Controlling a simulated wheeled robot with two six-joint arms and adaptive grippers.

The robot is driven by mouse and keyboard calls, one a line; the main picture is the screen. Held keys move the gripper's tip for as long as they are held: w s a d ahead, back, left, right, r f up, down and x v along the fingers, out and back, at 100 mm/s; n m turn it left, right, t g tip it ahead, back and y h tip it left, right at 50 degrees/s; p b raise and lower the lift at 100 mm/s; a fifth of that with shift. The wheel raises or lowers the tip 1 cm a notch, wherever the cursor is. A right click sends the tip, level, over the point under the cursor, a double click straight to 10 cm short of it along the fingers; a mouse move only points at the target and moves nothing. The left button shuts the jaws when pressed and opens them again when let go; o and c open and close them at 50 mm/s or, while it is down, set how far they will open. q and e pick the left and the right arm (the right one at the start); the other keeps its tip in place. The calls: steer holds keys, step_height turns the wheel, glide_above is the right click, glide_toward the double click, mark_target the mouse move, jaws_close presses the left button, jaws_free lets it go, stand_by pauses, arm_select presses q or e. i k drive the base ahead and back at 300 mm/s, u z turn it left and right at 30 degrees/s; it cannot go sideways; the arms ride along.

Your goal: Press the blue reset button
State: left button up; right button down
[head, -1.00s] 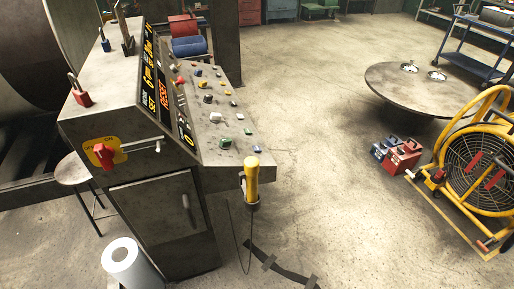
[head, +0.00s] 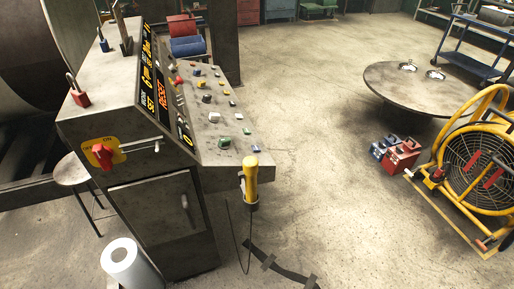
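The control console (head: 150,120) stands left of centre, with a sloped grey panel (head: 236,176) covered in small coloured buttons and knobs. The button labels are too small to read, so I cannot tell which button is the reset. Neither of my grippers is in view.
A yellow-handled pendant (head: 251,180) hangs from the console's near edge on a cable. A white roll (head: 120,257) stands at the front left. A yellow-framed fan (head: 480,170), red and blue boxes (head: 402,155) and a round table (head: 385,85) are right. The middle floor is clear.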

mark_target(255, 149)
steer(key=u, duration=4.1)
steer(key=k, duration=1.8)
steer(key=z, duration=1.6)
